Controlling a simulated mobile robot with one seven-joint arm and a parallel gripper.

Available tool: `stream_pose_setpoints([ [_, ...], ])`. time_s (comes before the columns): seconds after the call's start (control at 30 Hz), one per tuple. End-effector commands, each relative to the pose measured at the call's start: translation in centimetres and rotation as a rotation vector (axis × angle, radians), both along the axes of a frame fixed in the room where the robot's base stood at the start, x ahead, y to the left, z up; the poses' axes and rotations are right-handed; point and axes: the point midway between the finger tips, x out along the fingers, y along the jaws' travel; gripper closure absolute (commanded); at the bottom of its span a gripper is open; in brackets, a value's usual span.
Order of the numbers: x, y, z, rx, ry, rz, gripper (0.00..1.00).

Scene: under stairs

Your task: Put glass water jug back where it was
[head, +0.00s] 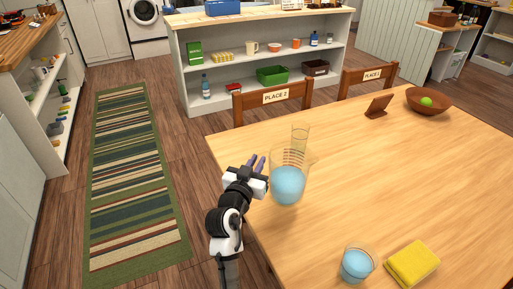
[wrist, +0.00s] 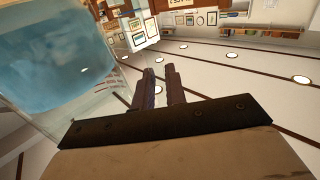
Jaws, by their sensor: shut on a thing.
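The glass water jug (head: 288,184), clear with blue water in its lower part, is at the left part of the wooden table (head: 400,185) in the head view. It looks upright; I cannot tell whether its base touches the tabletop. My gripper (head: 257,162) is at the jug's left side, by the table's left edge. Its fingers (wrist: 160,88) are close together, shut on the jug, but the gripped part is not clear. The jug's blue water (wrist: 55,60) fills the upper left of the wrist view.
A glass of blue water (head: 356,264) and a yellow sponge (head: 412,264) are at the front. A wooden bowl (head: 428,101) and small brown stand (head: 378,106) are at the back right. The table's middle is clear.

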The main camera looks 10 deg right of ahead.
Motion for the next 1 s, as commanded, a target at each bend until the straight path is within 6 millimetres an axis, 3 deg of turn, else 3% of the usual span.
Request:
stream_pose_setpoints([
  [0.23,0.0,0.0,-1.4,-0.006,-0.004,-0.001,1.00],
  [0.5,0.0,0.0,-4.8,-0.005,-0.004,0.000,1.00],
  [1.0,0.0,0.0,-5.5,-0.006,-0.007,0.000,1.00],
])
